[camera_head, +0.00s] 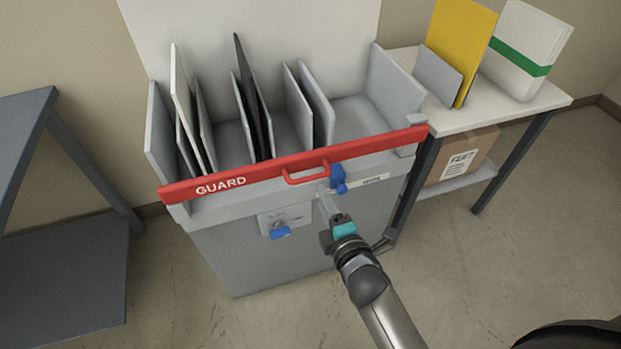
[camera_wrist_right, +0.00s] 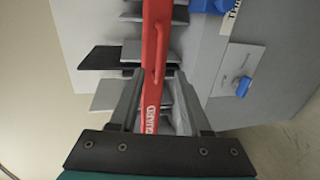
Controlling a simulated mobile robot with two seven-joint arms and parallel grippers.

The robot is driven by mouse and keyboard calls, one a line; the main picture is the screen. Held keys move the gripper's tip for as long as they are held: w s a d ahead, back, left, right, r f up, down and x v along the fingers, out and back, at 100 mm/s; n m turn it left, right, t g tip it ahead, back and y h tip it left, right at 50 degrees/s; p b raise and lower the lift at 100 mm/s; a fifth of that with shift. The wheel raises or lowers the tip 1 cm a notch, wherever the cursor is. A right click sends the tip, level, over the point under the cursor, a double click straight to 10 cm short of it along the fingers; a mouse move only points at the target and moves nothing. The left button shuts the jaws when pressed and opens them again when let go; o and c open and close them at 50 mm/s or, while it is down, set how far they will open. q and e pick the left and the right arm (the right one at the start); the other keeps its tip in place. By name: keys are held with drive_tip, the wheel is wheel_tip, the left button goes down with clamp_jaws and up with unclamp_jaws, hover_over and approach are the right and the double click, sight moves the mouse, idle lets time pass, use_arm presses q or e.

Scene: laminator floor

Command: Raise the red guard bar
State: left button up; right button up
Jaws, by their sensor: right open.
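The red guard bar (camera_head: 258,171), marked GUARD, lies across the front top edge of the grey slotted machine (camera_head: 290,250), tilting up to the right in the picture. A red loop handle (camera_head: 306,174) sticks out from its middle. My right gripper (camera_head: 323,196) is in front of the machine, just below the handle and apparently apart from it. In the right wrist view the jaws (camera_wrist_right: 157,78) are open and empty, with the red bar (camera_wrist_right: 156,35) and its handle (camera_wrist_right: 159,68) beyond them. My left gripper is not in view.
A blue lever (camera_head: 338,179) sits close right of the handle, and a blue knob (camera_head: 280,232) is on a lower front panel. Upright boards (camera_head: 257,90) stand in the slots. A side table (camera_head: 470,118) is at right, a grey shelf (camera_head: 25,110) at left.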

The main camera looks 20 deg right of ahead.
sight(311, 176)
drive_tip(key=b+x, duration=0.2)
drive_tip(key=x, duration=0.7)
drive_tip(key=shift+w, duration=0.15)
clamp_jaws()
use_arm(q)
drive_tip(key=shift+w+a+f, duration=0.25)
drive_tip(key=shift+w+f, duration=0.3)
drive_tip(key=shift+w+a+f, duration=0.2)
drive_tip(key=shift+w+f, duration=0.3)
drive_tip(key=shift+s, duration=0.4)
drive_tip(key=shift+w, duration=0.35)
